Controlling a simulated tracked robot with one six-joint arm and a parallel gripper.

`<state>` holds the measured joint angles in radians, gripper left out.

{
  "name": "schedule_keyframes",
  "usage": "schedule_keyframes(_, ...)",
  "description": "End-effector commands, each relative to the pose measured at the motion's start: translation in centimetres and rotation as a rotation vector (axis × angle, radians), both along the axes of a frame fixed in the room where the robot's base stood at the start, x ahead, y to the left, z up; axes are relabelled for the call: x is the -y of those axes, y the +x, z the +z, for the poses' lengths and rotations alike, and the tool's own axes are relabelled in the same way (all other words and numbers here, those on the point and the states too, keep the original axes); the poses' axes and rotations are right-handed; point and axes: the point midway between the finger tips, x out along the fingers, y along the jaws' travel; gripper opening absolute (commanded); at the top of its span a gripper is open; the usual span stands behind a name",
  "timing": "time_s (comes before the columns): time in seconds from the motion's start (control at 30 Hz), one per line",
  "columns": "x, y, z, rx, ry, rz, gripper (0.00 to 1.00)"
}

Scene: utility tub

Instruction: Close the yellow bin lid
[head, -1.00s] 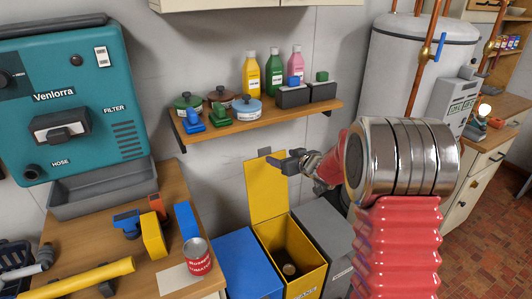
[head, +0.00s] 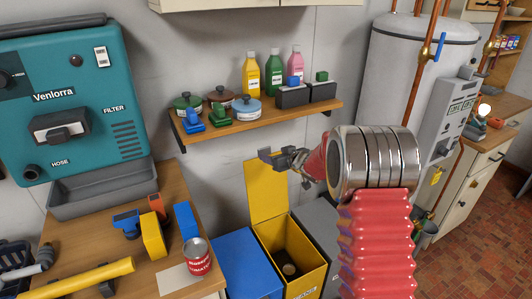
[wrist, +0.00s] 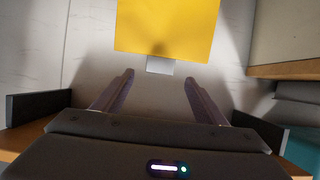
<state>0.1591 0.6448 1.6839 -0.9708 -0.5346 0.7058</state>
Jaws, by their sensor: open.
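The yellow bin (head: 306,284) stands on the floor below the wall shelf, with a small round item (head: 289,269) inside. Its yellow lid (head: 266,195) is open, standing upright at the bin's back by the wall. My gripper (head: 268,155) is at the lid's top edge and hides part of it in the head view. In the wrist view the lid (wrist: 167,25) fills the top middle, and its grey tab (wrist: 160,66) lies just beyond and between my open, empty fingertips (wrist: 158,78). I see no contact with the tab.
A blue bin (head: 245,262) stands left of the yellow bin and a grey bin (head: 314,222) right of it, partly behind my arm. A workbench (head: 178,190) is at the left.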

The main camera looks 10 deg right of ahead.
Motion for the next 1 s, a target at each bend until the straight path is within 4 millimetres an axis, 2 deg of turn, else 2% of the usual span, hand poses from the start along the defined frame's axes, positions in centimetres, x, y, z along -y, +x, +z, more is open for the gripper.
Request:
schedule_keyframes(0.6,-2.1,6.1,-2.7,0.000,0.000,0.002,0.66)
schedule_keyframes(1.0,-2.3,6.7,-2.9,0.000,0.000,0.001,0.66)
